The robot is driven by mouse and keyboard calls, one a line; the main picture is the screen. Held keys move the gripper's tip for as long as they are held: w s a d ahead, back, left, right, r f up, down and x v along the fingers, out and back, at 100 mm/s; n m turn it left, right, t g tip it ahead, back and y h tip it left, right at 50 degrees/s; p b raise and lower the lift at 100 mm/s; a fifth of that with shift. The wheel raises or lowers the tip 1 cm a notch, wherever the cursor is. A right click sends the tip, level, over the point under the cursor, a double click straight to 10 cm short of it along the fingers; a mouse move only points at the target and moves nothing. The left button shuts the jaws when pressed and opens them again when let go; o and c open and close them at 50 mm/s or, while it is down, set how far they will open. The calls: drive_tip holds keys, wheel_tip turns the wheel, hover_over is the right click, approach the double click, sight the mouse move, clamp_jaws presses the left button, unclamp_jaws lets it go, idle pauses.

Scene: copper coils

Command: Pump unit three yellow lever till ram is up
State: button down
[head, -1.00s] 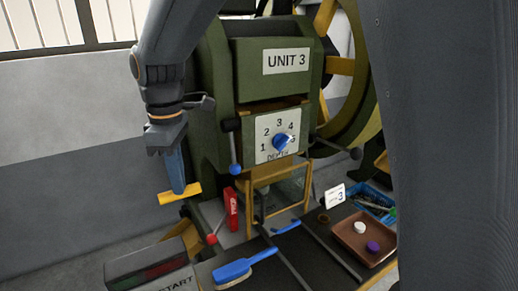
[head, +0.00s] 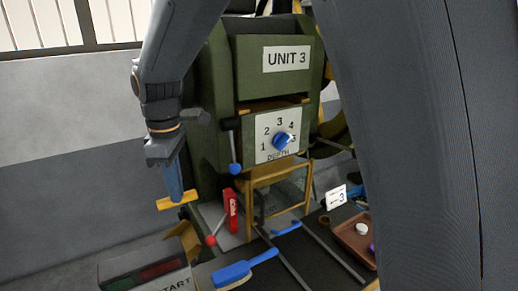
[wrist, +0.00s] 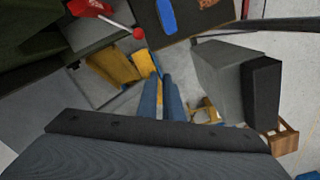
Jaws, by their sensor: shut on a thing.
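My gripper (head: 180,194) is shut on the yellow lever (head: 165,205), its blue fingers coming down onto the crosswise yellow bar at the left of the green unit 3 machine (head: 220,66). In the wrist view, a strip of the yellow lever (wrist: 160,88) shows between the two blue fingers (wrist: 162,98). The lever's lower end and pivot cannot be made out. I cannot clearly tell the ram or its height; the space behind the yellow-framed guard (head: 278,172) is partly hidden.
A red-knobbed lever (head: 211,240) and a red block (head: 230,212) stand close right of the gripper. A START box (head: 145,270) is below it. A blue brush (head: 245,268) lies on the bench, with a brown tray (head: 350,238) to the right. My own arm blocks the right side.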

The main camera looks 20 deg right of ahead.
drive_tip(key=shift+s+d+f, duration=0.2)
drive_tip(key=shift+s+f, duration=0.1)
drive_tip(key=shift+f, duration=0.1)
drive_tip(key=shift+w+a+f+b, duration=0.15)
drive_tip(key=shift+w+f+b, duration=0.15)
drive_tip(key=shift+w+f, duration=0.3)
drive_tip(key=s+r+p, duration=0.3)
drive_tip(key=r+p, duration=0.3)
drive_tip(key=s+d+r+p, duration=0.1)
drive_tip(key=s+r+p, duration=0.2)
drive_tip(key=r+p, duration=0.3)
drive_tip(key=shift+s+d+r+p, duration=0.25)
drive_tip(key=shift+r+p, duration=0.05)
drive_tip(key=shift+r, duration=0.3)
drive_tip(key=shift+w+a+f, duration=0.1)
drive_tip(key=shift+w+f, duration=0.15)
drive_tip(key=shift+f, duration=0.5)
